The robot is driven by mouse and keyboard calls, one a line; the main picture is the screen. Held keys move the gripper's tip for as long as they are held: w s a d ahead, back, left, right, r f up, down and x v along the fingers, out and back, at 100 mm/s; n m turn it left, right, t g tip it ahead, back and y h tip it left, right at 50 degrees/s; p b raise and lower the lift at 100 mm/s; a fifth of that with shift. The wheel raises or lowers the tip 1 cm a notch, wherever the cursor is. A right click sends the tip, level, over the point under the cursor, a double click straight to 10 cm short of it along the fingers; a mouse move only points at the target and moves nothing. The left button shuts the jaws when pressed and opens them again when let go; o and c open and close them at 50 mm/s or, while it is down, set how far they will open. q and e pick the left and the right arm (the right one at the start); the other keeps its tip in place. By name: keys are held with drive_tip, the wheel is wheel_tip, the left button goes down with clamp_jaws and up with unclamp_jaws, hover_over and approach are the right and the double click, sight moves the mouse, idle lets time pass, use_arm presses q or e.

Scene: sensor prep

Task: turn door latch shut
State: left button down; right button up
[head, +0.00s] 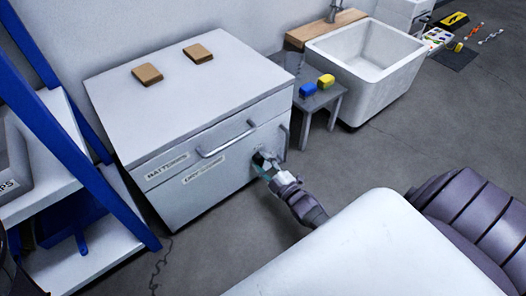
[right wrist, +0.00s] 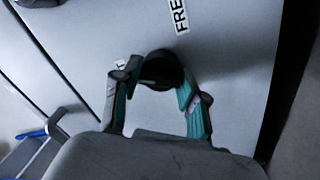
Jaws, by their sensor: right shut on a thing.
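The white cabinet (head: 190,100) stands against the wall, with a labelled front. The dark round door latch (right wrist: 163,66) is on the cabinet's lower door (head: 208,192), right of a label strip. My right gripper (head: 266,166) reaches in from the lower right. In the right wrist view its two teal-lined fingers (right wrist: 160,82) are on either side of the latch, closed on it. The fingers and shadow partly hide the latch, so its exact turn angle cannot be told. The door looks flush with the cabinet front. My left gripper is not in view.
A horizontal bar handle (head: 226,141) and an upright handle (head: 283,136) are on the cabinet front. A grey stool (head: 318,99) with yellow and blue blocks and a white sink (head: 368,65) stand to the right. A blue-framed shelf (head: 75,155) is at left.

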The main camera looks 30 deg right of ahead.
drive_tip(key=shift+a+f+n+y, duration=0.1)
drive_tip(key=shift+n+y, duration=0.2)
drive_tip(key=shift+n, duration=2.2)
drive_tip(key=o, duration=1.1)
drive_tip(key=s, duration=0.8)
drive_tip(key=s+d, duration=0.1)
drive_tip(key=s, duration=0.3)
drive_tip(key=shift+f, duration=0.35)
drive_tip(key=shift+w, duration=0.1)
